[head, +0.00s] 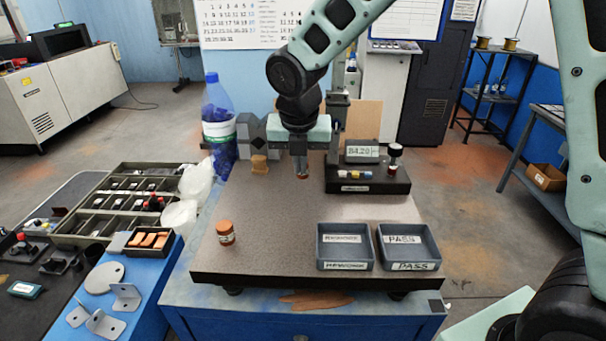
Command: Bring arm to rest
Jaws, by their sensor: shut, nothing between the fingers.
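My gripper (302,174) points straight down above the back middle of the dark stone plate (290,220). Its fingers are together and hold nothing. A small gap seems to lie between the fingertips and the plate, though I cannot tell its height. My arm comes down to it from the upper right.
A black tester with a display (362,153) stands right of my gripper. A REWORK tray (345,258) and a PASS tray (409,262) sit front right. An orange-brown jar (226,233) stands front left. A blue-capped bottle (213,105) stands behind left. The plate's middle is clear.

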